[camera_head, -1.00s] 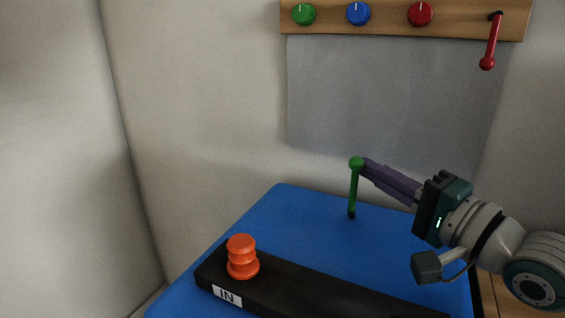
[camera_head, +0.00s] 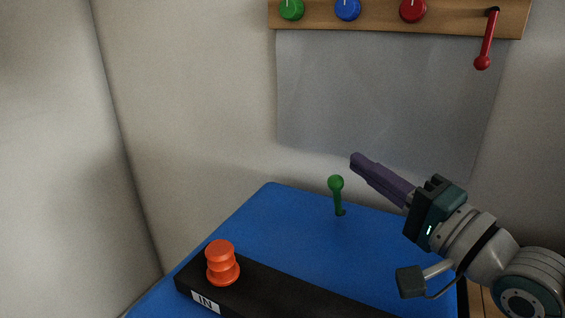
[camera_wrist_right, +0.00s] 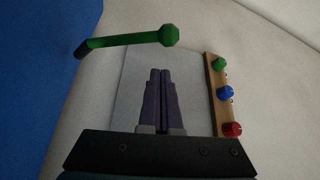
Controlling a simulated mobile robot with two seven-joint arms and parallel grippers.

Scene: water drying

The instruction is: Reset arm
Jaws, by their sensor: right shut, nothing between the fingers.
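My right gripper (camera_head: 355,160) is shut and empty, raised above the blue surface in front of the grey wall panel. Its closed purple fingers also show in the right wrist view (camera_wrist_right: 160,75). A green lever with a ball top (camera_head: 337,192) stands on the blue surface, left of and below my fingertips and apart from them. The green lever also shows at the upper left of the right wrist view (camera_wrist_right: 130,40). My left gripper is in neither view.
An orange knob (camera_head: 222,264) stands on a black bar (camera_head: 290,293) marked "IN" on the blue surface (camera_head: 300,232). A wooden rail (camera_head: 380,20) on the wall carries green, blue and red knobs and a red lever (camera_head: 487,42).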

